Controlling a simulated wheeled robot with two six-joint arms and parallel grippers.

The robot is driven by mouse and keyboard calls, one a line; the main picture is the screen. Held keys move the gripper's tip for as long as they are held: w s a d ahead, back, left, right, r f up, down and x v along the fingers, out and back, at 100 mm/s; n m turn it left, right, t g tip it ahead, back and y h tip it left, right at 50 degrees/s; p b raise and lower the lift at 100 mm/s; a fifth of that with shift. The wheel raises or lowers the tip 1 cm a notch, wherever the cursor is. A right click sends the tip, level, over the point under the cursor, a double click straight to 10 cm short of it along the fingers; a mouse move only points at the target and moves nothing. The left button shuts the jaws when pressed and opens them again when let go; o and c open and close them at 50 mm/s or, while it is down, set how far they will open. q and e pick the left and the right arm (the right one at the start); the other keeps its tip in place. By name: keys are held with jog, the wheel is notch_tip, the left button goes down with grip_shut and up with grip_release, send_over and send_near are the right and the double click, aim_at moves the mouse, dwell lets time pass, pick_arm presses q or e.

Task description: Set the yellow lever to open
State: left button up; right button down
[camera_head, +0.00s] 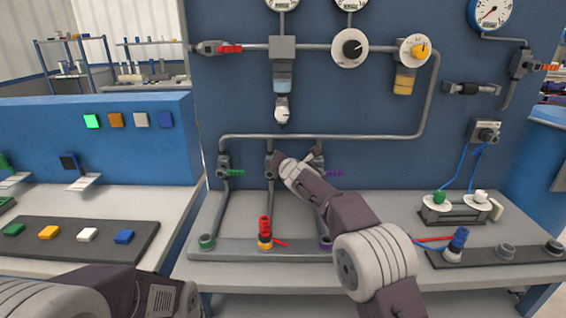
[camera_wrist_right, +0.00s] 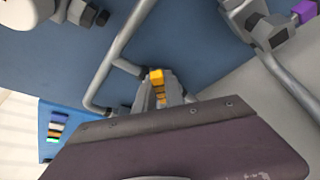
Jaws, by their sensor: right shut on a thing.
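The yellow lever (camera_wrist_right: 157,77) shows in the right wrist view as a yellow block between the gripper fingers, with more yellow seen further down between them. In the head view the lever is hidden behind my right gripper (camera_head: 281,160), which is at the middle of three small valves on the blue panel. In the right wrist view my right gripper (camera_wrist_right: 165,91) is shut on the yellow lever. The lever's exact angle against its pipe is hard to tell. My left gripper is out of view; only part of the left arm shows at the bottom left.
The green lever (camera_head: 236,173) is on the valve to the left and the purple lever (camera_head: 334,174) on the valve to the right, close to my gripper. A grey pipe (camera_head: 350,136) runs above. Red pieces (camera_head: 265,228) stand on the rack below.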

aim_at(269, 169)
jog(key=a+n+h+p, duration=0.1)
jog(key=n+p, duration=0.1)
jog(key=p, duration=0.1)
jog(key=a+r+n+h+p, duration=0.1)
jog(key=n+p, duration=0.1)
jog(key=p, duration=0.2)
jog(key=shift+a+r+g+h, duration=0.15)
jog(key=shift+a+g+h, duration=0.15)
jog(key=shift+a+g, duration=0.1)
jog(key=shift+a+n+h+p, duration=0.15)
jog(key=shift+n+h+p, duration=0.15)
jog(key=shift+p, duration=0.4)
jog(key=shift+a+f+n+p, duration=0.2)
jog(key=shift+n+p, duration=0.1)
jog(key=shift+p, duration=0.3)
jog(key=shift+f, duration=0.1)
jog(key=c, duration=1.4)
grip_release()
jog(key=shift+c, duration=0.2)
jog(key=shift+s+r, duration=0.2)
jog(key=b+v, duration=0.2)
jog(key=v, duration=0.6)
jog(key=shift+s+a+b, duration=0.15)
jog(key=shift+s+b, duration=0.15)
jog(key=shift+b, duration=0.1)
